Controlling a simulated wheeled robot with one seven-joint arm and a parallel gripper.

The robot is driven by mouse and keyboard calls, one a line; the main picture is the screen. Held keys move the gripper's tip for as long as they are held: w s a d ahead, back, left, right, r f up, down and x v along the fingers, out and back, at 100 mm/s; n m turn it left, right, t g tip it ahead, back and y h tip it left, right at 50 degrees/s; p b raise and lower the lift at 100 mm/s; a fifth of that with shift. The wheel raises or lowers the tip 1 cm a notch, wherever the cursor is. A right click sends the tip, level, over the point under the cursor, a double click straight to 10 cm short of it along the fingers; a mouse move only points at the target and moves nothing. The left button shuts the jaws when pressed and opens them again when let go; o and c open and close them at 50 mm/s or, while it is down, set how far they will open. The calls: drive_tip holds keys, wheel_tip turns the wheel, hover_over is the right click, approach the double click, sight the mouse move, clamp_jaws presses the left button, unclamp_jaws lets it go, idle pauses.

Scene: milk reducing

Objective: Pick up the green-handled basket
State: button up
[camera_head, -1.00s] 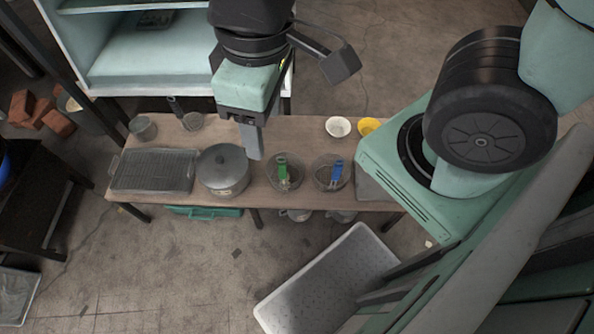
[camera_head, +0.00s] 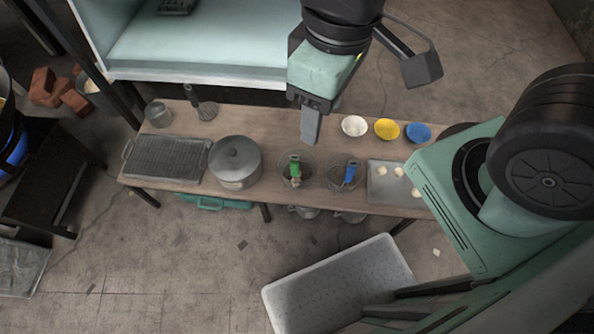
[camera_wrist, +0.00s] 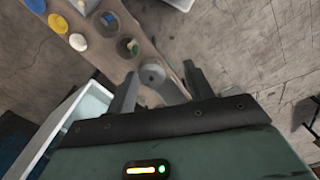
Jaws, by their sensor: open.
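The green-handled basket (camera_head: 295,175) is a round mesh basket near the front edge of the wooden table, between the pot and the blue-handled basket. Its green handle points up. It also shows in the wrist view (camera_wrist: 131,46), small, beyond my finger tips. My gripper (camera_head: 311,130) hangs above the table, slightly behind and right of the green handle in the head view. It is apart from the basket. In the wrist view my gripper (camera_wrist: 160,85) has its two fingers spread, with nothing held between them; the grey pot shows beyond the gap.
White (camera_head: 354,126), yellow (camera_head: 387,129) and blue (camera_head: 418,133) bowls line the back. A tray (camera_head: 386,185) lies right. A white crate (camera_head: 340,285) is on the floor.

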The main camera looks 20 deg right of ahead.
drive_tip(key=w+d+f+n+y+b, duration=0.1)
drive_tip(key=w+d+f+n+b, duration=0.1)
drive_tip(key=w+f+b, duration=0.45)
drive_tip(key=w+d+f+n+y+b, duration=0.1)
drive_tip(key=w+d+f+n, duration=0.15)
drive_tip(key=f, duration=0.75)
drive_tip(key=n+t+y+b, duration=0.1)
drive_tip(key=n+y+b, duration=0.1)
drive_tip(key=b, duration=0.3)
approach(295, 163)
drive_tip(key=shift+n, duration=0.25)
drive_tip(key=b+x, duration=0.1)
drive_tip(key=x, duration=0.3)
drive_tip(key=d+b+x, duration=0.1)
drive_tip(key=x, duration=0.3)
drive_tip(key=w+b+x, duration=0.1)
drive_tip(key=x, duration=0.3)
drive_tip(key=shift+w+d+f, duration=0.1)
drive_tip(key=shift+d+f, duration=0.05)
drive_tip(key=shift+f, duration=0.4)
drive_tip(key=shift+c, duration=0.3)
drive_tip(key=c, duration=1)
